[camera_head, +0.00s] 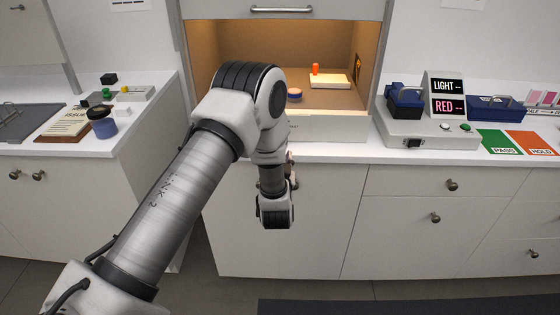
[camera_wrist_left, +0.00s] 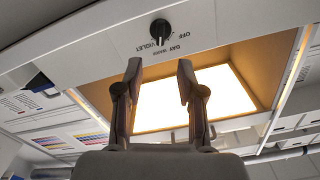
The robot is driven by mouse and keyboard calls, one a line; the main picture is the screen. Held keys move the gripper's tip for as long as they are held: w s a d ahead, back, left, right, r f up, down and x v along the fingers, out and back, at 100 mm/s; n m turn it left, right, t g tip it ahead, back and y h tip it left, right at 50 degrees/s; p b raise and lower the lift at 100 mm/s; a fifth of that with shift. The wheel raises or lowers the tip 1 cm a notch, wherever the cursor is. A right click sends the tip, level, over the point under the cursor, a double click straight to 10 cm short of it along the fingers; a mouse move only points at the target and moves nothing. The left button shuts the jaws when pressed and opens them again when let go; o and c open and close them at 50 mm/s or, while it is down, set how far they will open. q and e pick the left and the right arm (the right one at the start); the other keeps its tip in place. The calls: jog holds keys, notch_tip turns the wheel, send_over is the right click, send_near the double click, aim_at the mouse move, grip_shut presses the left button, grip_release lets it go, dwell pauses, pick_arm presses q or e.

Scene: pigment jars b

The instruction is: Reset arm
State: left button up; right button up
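My left arm (camera_head: 170,200) reaches in from the lower left of the head view and bends down in front of the cabinet's edge. Its gripper is mostly hidden behind my own arm links there. In the left wrist view my left gripper (camera_wrist_left: 160,68) is open, its two fingers apart with nothing between them. Beyond the fingers are a lit white panel (camera_wrist_left: 232,85) and a black knob (camera_wrist_left: 160,28) marked with light settings. My right gripper is in neither view.
The booth (camera_head: 225,45) holds a blue-and-orange jar (camera_head: 295,95) and a pale block (camera_head: 330,81) with an orange piece (camera_head: 315,69). A dark-lidded jar (camera_head: 103,126) stands left. Right are a LIGHT/RED sign (camera_head: 447,95), a blue case (camera_head: 495,109), and green (camera_head: 497,143) and orange (camera_head: 530,143) pads.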

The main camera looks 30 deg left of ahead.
pick_arm(q)
jog(key=v, duration=0.2)
jog(key=shift+s+d, duration=0.2)
jog(key=shift+s, duration=0.1)
jog(key=s+d+f+m+g+h, duration=0.1)
jog(key=s+d+f+g+h, duration=0.2)
jog(key=s+f, duration=0.45)
jog(key=s+d+f+m+g+h, duration=0.25)
jog(key=s+f, duration=0.25)
jog(key=f, duration=0.5)
jog(key=s+d+f+g+h, duration=0.1)
jog(key=s+d+f+g, duration=0.1)
jog(key=s, duration=0.5)
jog(key=s+d+f+n+g+h, duration=0.1)
jog(key=s+d+f+g, duration=0.1)
jog(key=s, duration=0.6)
jog(key=s+d+f+g+h, duration=0.2)
jog(key=s+d+f+g, duration=0.1)
jog(key=s+g, duration=0.3)
jog(key=shift+s+d+n, duration=0.25)
jog(key=shift+s+n, duration=0.1)
jog(key=shift+s, duration=0.85)
